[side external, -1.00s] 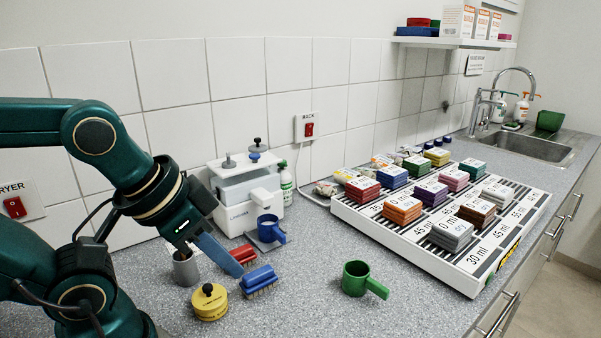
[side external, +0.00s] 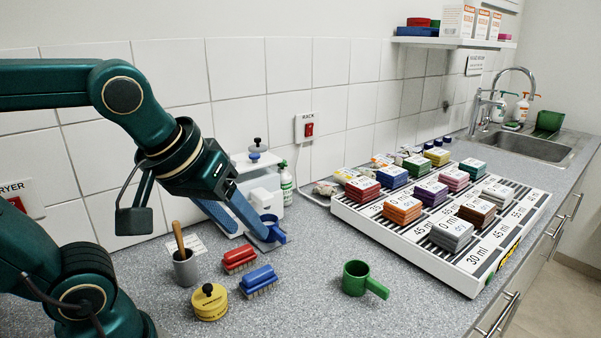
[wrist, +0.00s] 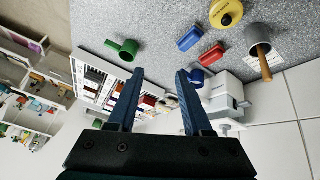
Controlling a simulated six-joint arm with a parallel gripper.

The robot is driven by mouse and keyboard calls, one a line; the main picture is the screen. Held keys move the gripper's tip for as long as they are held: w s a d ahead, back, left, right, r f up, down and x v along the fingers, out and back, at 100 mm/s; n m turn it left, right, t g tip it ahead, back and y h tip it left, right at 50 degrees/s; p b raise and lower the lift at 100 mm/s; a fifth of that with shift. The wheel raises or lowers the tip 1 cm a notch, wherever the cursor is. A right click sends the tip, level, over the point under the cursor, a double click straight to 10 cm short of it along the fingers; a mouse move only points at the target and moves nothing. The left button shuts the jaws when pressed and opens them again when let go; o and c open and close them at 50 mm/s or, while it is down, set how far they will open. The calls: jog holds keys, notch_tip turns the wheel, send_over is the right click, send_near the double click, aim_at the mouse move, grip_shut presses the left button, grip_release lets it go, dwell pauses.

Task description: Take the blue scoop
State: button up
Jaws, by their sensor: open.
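The blue scoop (side external: 269,228) stands on a small grey plate in front of the white machine. Its handle points toward the right front. In the wrist view the blue scoop (wrist: 197,77) shows just right of the right fingertip. My gripper (side external: 253,234) has its two long blue fingers apart and nothing between them. The fingers slant down to the right, with their tips close to the scoop in the side view. I cannot tell whether they touch it. In the wrist view my gripper (wrist: 159,72) points past the scoop, which is not between the fingers.
The white machine (side external: 265,184) stands behind the scoop by the tiled wall. A red brush (side external: 239,260), a blue brush (side external: 259,280), a yellow tin (side external: 210,302) and a grey cup (side external: 185,268) are nearer. A green scoop (side external: 357,278) and a loaded rack (side external: 400,239) stand right.

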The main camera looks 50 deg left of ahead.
jog(key=w+a+r+n+g+y, duration=0.1)
jog(key=w+a+n, duration=0.2)
jog(key=w+n, duration=0.25)
jog(key=n+g+y, duration=0.3)
jog(key=n, duration=0.3)
send_over(277, 230)
jog(key=d, duration=0.4)
notch_tip(277, 230, down, 7)
jog(key=shift+g, duration=0.8)
jog(key=x, duration=0.6)
jog(key=shift+d+f, duration=0.25)
jog(key=shift+f, duration=0.2)
jog(key=shift+h, duration=0.3)
jog(key=shift+x, duration=2.6)
jog(key=shift+s, duration=0.2)
grip_shut()
